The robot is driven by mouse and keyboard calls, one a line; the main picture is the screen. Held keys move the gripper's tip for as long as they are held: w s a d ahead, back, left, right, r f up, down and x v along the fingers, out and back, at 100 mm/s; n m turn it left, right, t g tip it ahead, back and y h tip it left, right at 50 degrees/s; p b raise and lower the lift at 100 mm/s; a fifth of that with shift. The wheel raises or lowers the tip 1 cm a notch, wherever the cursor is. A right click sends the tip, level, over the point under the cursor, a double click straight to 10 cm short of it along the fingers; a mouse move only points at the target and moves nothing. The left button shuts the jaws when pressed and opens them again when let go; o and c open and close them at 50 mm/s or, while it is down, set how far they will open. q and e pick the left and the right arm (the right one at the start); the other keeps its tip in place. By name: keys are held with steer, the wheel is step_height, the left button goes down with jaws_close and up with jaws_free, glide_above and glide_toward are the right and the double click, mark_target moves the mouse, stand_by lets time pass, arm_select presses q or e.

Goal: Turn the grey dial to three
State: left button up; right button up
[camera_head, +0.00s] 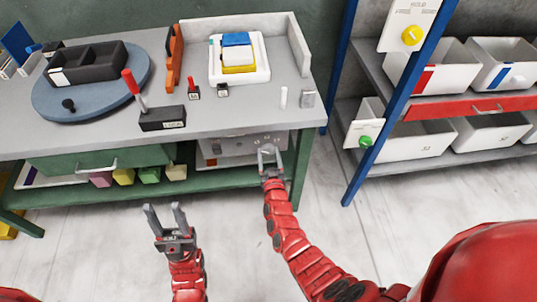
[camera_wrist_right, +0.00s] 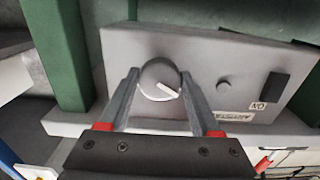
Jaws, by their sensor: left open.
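The grey dial (camera_wrist_right: 157,76) is a round knob with a white pointer line, on the face of a grey box (camera_wrist_right: 215,60) in the right wrist view. The pointer slants down to the right; no numbers around the dial are readable. My right gripper (camera_wrist_right: 160,84) is open, with one finger on each side of the dial; I cannot tell whether they touch it. In the head view my right gripper (camera_head: 268,150) is in front of the grey box (camera_head: 235,152) under the table and hides part of it. My left gripper (camera_head: 165,208) is open and empty over the floor.
The table top (camera_head: 215,115) is above. A shelf rack (camera_head: 375,75) stands at right.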

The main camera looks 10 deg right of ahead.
steer(key=c, duration=0.6)
steer(key=shift+c, duration=0.2)
